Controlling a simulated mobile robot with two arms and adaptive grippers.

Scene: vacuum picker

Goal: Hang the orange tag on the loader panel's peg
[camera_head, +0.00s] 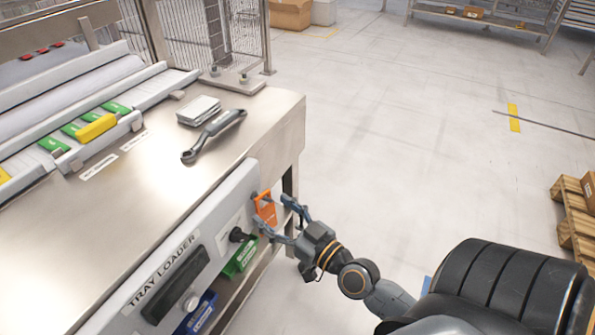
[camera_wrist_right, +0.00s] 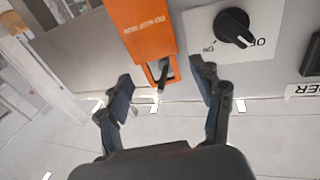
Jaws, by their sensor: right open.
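The orange tag (camera_head: 265,208) is at the far end of the tray loader's front panel (camera_head: 222,238). In the right wrist view the tag (camera_wrist_right: 141,27) shows lettering and an opening at one end. A dark peg (camera_wrist_right: 162,80) shows through that opening, so the tag appears to hang on it. My right gripper (camera_head: 276,213) is open in front of the tag. In the right wrist view its fingers (camera_wrist_right: 165,88) stand apart on either side of the peg, clear of the tag. My left gripper is out of view.
A black rotary knob (camera_head: 238,235) sits beside the tag on the panel. Green (camera_head: 240,258) and blue (camera_head: 197,312) bins are below. A wrench (camera_head: 214,135) and a stack of plates (camera_head: 198,110) lie on the steel top.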

